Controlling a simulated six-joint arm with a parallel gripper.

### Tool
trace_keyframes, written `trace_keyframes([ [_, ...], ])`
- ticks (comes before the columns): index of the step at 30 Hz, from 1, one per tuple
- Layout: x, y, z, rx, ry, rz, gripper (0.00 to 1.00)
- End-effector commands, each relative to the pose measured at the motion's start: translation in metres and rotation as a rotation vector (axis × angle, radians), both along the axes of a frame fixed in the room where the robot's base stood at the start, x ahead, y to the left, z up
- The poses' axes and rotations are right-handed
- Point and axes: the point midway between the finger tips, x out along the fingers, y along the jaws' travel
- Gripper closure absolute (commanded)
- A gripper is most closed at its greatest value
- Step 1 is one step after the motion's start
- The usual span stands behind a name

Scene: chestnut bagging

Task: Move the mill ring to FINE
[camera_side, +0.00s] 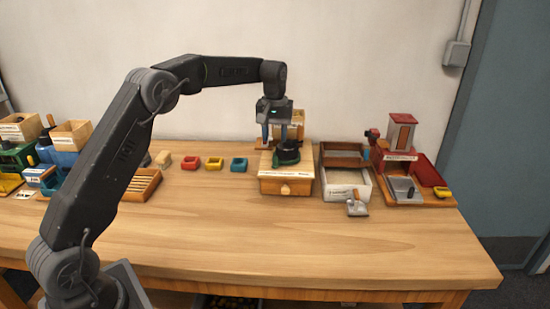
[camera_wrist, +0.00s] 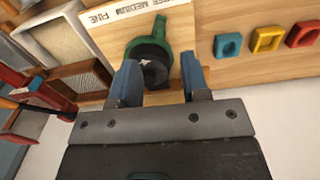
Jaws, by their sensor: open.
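The mill (camera_side: 287,185) is a wooden box with a front drawer and knob. On its top is the green mill ring (camera_side: 287,157), with a dark hub. In the wrist view the ring (camera_wrist: 136,46) has a tab (camera_wrist: 160,27) pointing up toward a label strip (camera_wrist: 128,11) reading FINE at the left, MEDIUM in the middle and a partly cut-off word at the right. The tab lies nearer that right end than FINE. My gripper (camera_side: 275,141) is open above the mill, its blue fingers (camera_wrist: 160,70) on either side of the hub in the wrist view. I cannot tell whether they touch it.
Red, yellow and teal blocks (camera_side: 238,164) stand left of the mill. A tray with a light-coloured bin (camera_side: 345,187) stands close on its right, with a scoop (camera_side: 357,206) in front. A red-roofed machine (camera_side: 400,135) is further right. The front of the table (camera_side: 280,240) is clear.

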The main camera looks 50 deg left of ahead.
Motion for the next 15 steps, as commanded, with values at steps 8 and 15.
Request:
trace_keyframes([
  [8, 0.0, -0.001, -0.054, -0.001, 0.001, -0.001, 0.58],
  [15, 0.0, -0.001, -0.075, 0.0, -0.001, -0.002, 0.58],
])
